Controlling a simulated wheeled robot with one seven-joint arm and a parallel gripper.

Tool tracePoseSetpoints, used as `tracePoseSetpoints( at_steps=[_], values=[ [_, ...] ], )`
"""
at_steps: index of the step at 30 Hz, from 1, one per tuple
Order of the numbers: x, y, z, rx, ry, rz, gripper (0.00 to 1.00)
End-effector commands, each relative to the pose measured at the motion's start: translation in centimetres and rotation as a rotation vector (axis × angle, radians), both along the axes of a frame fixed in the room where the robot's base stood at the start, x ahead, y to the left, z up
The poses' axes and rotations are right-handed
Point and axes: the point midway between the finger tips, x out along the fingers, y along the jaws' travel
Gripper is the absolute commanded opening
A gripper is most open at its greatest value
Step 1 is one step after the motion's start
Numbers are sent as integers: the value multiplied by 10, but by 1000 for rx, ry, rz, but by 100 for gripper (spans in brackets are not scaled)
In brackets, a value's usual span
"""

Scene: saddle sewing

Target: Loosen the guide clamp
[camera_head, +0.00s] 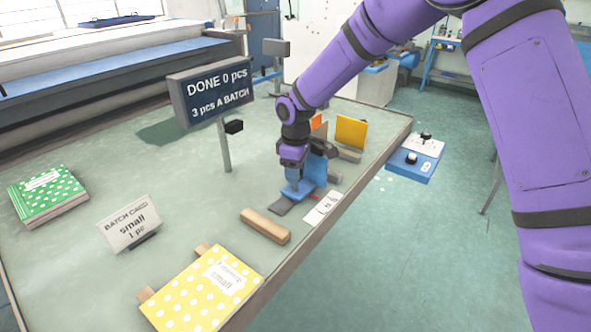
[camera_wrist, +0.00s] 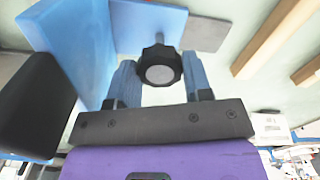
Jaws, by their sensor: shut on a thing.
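The guide clamp's black lobed knob (camera_wrist: 160,66), with a pale round cap and a metal stem, shows in the middle of the wrist view. It sits between the two blue fingers of my gripper (camera_wrist: 160,78), which is shut on it. The blue guide body (camera_wrist: 75,48) stands left of and behind the knob. A grey flat plate (camera_wrist: 205,32) lies beyond it. In the head view my gripper (camera_head: 293,180) points down at the blue guide (camera_head: 314,172) near the table's right edge. The knob is hidden there by the gripper.
A wooden bar (camera_head: 265,226) and a yellow dotted booklet (camera_head: 205,288) lie in front. A yellow panel (camera_head: 351,131) stands behind the guide. The sign (camera_head: 210,90) reads "DONE 0 pcs, 3 pcs A BATCH". The batch card (camera_head: 130,224) reads "small 1 pc". A green dotted booklet (camera_head: 47,194) lies left.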

Motion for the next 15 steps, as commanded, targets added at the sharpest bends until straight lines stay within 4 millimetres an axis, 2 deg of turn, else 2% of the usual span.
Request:
tracePoseSetpoints(
  at_steps=[6,15],
  values=[
    [1,0,1,1,-1,114,22],
    [1,0,1,0,-2,187,22]
  ],
)
